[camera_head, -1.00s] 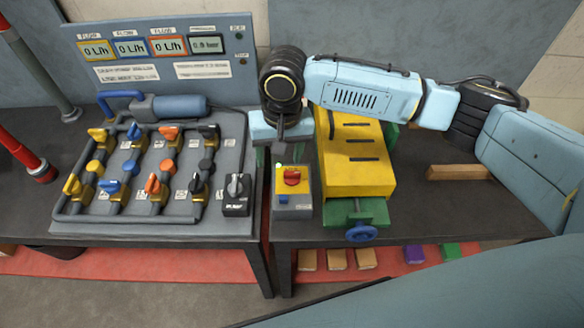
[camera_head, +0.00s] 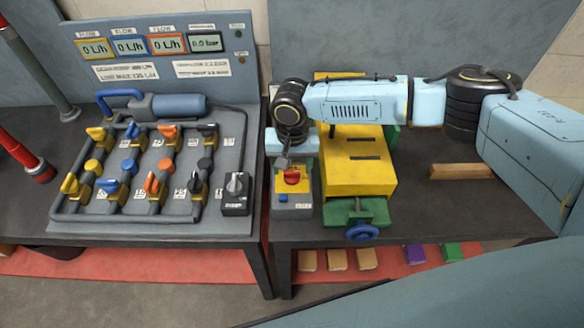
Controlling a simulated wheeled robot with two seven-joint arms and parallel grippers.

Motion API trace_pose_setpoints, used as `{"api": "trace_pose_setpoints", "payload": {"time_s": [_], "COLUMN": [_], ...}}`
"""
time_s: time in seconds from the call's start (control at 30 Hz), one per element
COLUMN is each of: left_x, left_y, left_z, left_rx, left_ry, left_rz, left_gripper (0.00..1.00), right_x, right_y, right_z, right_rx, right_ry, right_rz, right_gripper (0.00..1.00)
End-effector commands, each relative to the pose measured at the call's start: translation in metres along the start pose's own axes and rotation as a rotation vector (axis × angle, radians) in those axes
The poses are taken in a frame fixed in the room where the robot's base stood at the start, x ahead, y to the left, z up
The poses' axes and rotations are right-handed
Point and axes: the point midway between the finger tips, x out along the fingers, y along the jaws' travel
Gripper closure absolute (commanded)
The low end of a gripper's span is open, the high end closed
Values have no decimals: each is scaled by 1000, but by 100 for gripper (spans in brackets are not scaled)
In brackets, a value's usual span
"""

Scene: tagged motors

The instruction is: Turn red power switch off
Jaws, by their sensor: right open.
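The red power switch (camera_head: 291,177) is a red rotary knob on a yellow plate, on top of a small grey box (camera_head: 293,211) with a blue button on its front. The box stands at the left front of the right-hand table. My right gripper (camera_head: 292,172) is open and points down over the box, its fingers on either side of the yellow plate around the red knob. I cannot tell whether the fingers touch the knob. My left gripper is not in view.
A yellow and green machine (camera_head: 357,170) with a blue handwheel stands close to the right of the box. A grey box with a black knob (camera_head: 235,192) and a valve panel (camera_head: 150,180) are to the left. A wooden block (camera_head: 460,171) lies at the right.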

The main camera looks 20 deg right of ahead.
Motion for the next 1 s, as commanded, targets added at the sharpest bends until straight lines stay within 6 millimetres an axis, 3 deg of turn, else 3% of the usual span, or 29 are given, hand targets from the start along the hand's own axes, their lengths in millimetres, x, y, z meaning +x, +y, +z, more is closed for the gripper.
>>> {"api": "trace_pose_setpoints", "payload": {"time_s": [0.17, 0.47, 0.8, 1.0], "left_x": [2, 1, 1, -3], "left_y": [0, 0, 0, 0], "left_z": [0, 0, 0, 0], "left_rx": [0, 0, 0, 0], "left_ry": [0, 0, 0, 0], "left_rz": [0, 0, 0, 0], "left_gripper": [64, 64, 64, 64], "right_x": [13, 14, 14, 13], "right_y": [0, 0, 0, 0], "right_z": [0, 0, 0, 1], "right_rx": [-1, -1, -1, -9], "right_ry": [1, 1, 1, -1], "right_rz": [0, 0, 0, 0], "right_gripper": [40, 41, 85, 85]}}
